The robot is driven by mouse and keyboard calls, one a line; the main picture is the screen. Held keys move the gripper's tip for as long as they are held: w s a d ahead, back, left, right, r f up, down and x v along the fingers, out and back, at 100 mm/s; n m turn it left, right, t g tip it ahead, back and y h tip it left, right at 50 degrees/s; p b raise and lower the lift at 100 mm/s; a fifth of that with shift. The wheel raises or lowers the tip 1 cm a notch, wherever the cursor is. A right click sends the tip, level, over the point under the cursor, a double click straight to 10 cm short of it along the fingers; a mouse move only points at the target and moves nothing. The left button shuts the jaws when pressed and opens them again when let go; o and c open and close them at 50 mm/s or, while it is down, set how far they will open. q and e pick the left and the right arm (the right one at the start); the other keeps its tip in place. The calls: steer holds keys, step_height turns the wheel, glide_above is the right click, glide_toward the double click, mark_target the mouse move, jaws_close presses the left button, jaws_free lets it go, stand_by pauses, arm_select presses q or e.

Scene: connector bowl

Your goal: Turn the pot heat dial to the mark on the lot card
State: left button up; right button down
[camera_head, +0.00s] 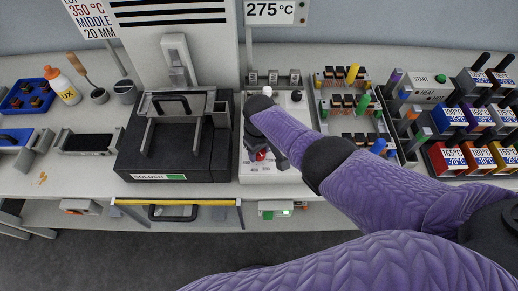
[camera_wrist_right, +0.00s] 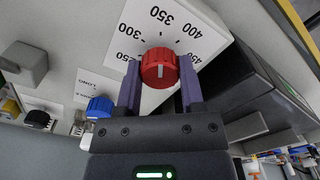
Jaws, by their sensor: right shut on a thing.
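The lot card (camera_head: 92,18) stands at the upper left in the head view and reads 350 °C, MIDDLE, 20 MM. The red heat dial (camera_wrist_right: 159,70) is in the middle of the right wrist view, in front of a white scale plate (camera_wrist_right: 185,45) with numbers including 300, 350 and 400. The dial's white line stands about upright in the picture, roughly toward 350. My right gripper (camera_wrist_right: 160,92) is shut on the dial, one finger on each side. In the head view the dial (camera_head: 261,155) is partly hidden by my right gripper (camera_head: 266,150). My left gripper is not in view.
A sign (camera_head: 270,12) reads 275 °C. A blue knob (camera_wrist_right: 100,106) and a black knob (camera_wrist_right: 37,119) sit left of the dial in the wrist view. The dark solder pot (camera_head: 175,172) stands left of my right gripper, a connector rack (camera_head: 350,105) to its right.

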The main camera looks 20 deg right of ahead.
steer(key=shift+c, duration=1.6)
jaws_free()
steer(key=shift+o, duration=0.6)
step_height(320, 180, up, 10)
steer(key=p, duration=0.6)
steer(key=shift+f, duration=0.25)
steer(key=shift+r, duration=0.2)
